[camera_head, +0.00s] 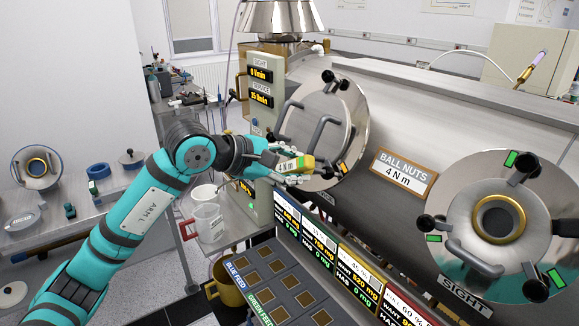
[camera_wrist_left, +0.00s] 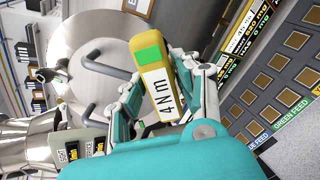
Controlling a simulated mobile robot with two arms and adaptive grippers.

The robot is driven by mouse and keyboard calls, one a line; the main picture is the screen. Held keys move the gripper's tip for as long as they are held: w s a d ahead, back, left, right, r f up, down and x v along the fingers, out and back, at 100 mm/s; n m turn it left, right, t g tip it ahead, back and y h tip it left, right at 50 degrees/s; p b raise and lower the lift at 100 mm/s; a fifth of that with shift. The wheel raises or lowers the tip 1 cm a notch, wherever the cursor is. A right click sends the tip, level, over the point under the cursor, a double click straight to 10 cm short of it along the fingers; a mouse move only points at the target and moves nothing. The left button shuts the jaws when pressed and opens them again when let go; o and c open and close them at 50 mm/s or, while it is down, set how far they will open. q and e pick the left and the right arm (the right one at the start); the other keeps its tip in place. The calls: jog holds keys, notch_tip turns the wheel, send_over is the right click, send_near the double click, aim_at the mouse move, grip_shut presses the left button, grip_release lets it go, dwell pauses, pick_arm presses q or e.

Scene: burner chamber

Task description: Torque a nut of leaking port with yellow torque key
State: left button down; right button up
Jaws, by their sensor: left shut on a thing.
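My left gripper (camera_head: 300,172) is shut on the yellow torque key (camera_head: 304,162), which carries a white "4 Nm" label. In the left wrist view the key (camera_wrist_left: 157,80) lies between the two fingers and shows a green patch above the label. The key is in front of the lower part of the left round steel port (camera_head: 350,110), which has grey handles and black ball nuts. One ball nut (camera_head: 328,76) is at its top. An orange mark (camera_head: 343,168) shows near the key's end. Contact between key and nut cannot be told. My right gripper is not in view.
The right port, marked SIGHT (camera_head: 460,225), has several black ball nuts with green marks. A "BALL NUTS 4 N m" plate (camera_head: 403,172) sits between the ports. Below are display panels (camera_head: 330,255) and a feed panel (camera_head: 265,280).

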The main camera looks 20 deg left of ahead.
pick_arm(q)
jog(key=shift+w+d+f, duration=0.1)
jog(key=shift+w+d, duration=0.05)
jog(key=shift+w, duration=0.1)
dwell(0.6)
jog(key=shift+b, duration=0.3)
jog(key=shift+f+m+b, duration=0.1)
jog(key=shift+m+b, duration=0.65)
jog(key=shift+m, duration=0.25)
